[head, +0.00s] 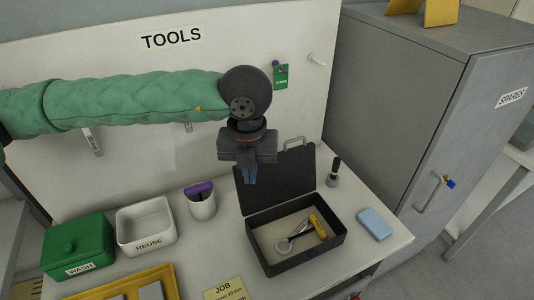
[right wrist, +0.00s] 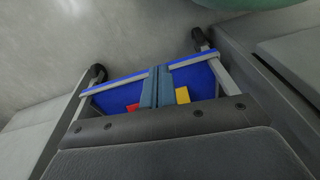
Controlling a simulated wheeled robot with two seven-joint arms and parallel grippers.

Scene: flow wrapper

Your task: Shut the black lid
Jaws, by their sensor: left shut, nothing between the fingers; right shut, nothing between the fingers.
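The black lid (head: 293,178) stands open, raised at the back of a black case (head: 283,267) on the table. The case holds a wrench-like metal tool (head: 292,238) and a yellow-handled tool (head: 318,226). My left gripper (head: 249,175) is shut and empty, pointing down in front of the lid's upper left part in the head view. I cannot tell whether it touches the lid. My right gripper (right wrist: 165,87) shows in the right wrist view, its fingers together with nothing between them. The right gripper is not seen in the head view.
A black-handled item (head: 334,175) stands right of the lid, and a light blue block (head: 375,224) lies right of the case. Left are a cup (head: 201,204), a white REUSE bin (head: 146,227), a green WASH box (head: 78,246) and a yellow tray (head: 160,279). A grey cabinet (head: 400,110) stands at right.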

